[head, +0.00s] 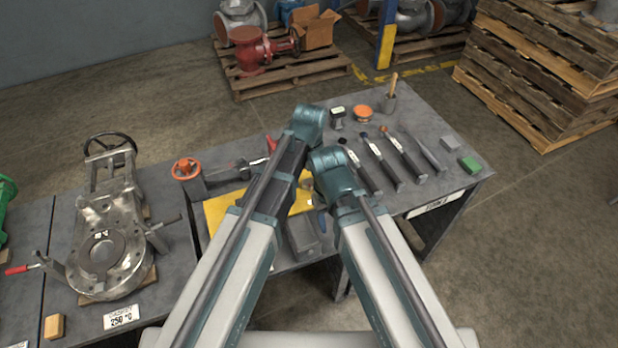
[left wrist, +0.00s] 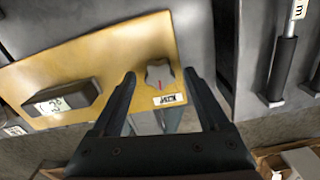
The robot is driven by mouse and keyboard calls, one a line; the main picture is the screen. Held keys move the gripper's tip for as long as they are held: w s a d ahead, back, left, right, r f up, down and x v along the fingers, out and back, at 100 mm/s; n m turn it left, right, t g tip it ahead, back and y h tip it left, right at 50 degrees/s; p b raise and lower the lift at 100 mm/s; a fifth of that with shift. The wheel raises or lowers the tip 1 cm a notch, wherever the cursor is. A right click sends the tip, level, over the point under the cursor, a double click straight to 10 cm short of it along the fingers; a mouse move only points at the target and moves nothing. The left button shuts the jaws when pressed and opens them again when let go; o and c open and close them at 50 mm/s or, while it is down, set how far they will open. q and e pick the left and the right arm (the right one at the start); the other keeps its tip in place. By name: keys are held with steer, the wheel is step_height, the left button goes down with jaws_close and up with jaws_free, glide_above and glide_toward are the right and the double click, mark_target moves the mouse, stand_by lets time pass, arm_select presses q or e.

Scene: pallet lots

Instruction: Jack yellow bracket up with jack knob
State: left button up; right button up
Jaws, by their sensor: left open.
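The yellow bracket (left wrist: 110,55) is a flat plate that fills much of the left wrist view. In the head view the yellow bracket (head: 215,211) shows partly, covered by my left arm. The jack knob (left wrist: 158,74) is a small grey lobed knob with a red mark, beside a white label (left wrist: 170,99) reading JACK at the plate's edge. My left gripper (left wrist: 160,77) is open, with one finger on either side of the knob and gaps showing. Whether its fingertips are level with the knob I cannot tell. My right gripper does not show.
A dark labelled block (left wrist: 62,98) sits on the plate. An orange-knobbed device (head: 187,170) stands beside the bracket. A metal valve body (head: 108,245) is on the left bench. Several hand tools (head: 381,163) and a green block (head: 470,165) lie right of my arms.

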mark_target(309, 182)
arm_select(q)
step_height(309, 182, up, 13)
steer(key=p, duration=1.2)
steer(key=shift+d+f, duration=0.1)
steer(key=m, duration=2.4)
steer(key=m+p, duration=0.1)
steer(key=m, duration=1)
steer(key=shift+a+r+m, duration=0.2)
steer(key=shift+r+m, duration=0.1)
steer(key=shift+m, duration=0.1)
